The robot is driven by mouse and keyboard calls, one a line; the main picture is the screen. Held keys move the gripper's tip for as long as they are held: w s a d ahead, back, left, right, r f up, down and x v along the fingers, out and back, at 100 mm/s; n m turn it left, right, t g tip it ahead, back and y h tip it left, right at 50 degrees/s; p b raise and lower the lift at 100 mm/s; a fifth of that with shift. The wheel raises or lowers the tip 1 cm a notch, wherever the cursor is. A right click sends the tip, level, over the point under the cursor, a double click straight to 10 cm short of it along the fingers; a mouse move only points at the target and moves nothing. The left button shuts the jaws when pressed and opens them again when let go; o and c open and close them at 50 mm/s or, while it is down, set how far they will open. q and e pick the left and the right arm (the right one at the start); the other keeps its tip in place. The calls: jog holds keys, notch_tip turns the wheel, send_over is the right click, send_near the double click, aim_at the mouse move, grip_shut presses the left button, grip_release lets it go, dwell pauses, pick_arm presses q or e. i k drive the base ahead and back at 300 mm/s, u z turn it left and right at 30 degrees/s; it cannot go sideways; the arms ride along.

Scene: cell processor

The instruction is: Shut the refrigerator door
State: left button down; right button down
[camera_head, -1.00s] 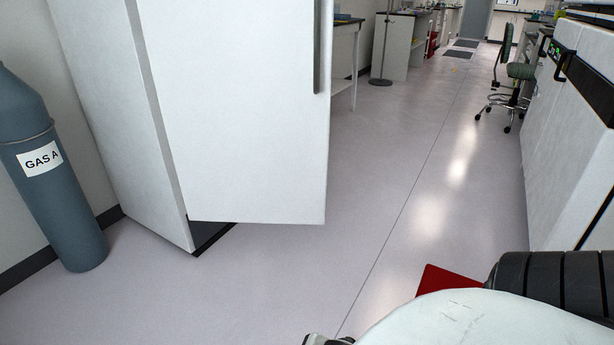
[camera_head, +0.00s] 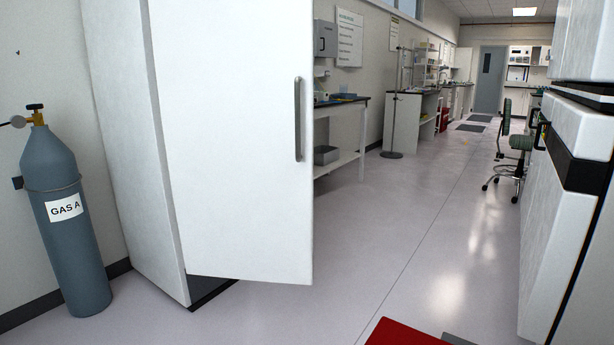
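The white refrigerator (camera_head: 133,165) stands at the left against the wall. Its door (camera_head: 235,150) is open and swung out toward the middle of the room, with its broad face toward me. A dark grey vertical handle (camera_head: 298,120) is near the door's right edge. The inside of the refrigerator is hidden behind the door. Neither of my grippers is in view.
A blue-grey gas cylinder (camera_head: 68,215) stands left of the refrigerator. White cabinets (camera_head: 555,245) line the right side. A green stool (camera_head: 518,145) stands farther back on the right.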

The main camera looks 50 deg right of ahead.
aim_at(235, 79)
jog(key=u, duration=0.1)
jog(key=i, duration=1.35)
jog(key=z, duration=1)
jog(key=i, duration=1.3)
jog(key=z, duration=0.8)
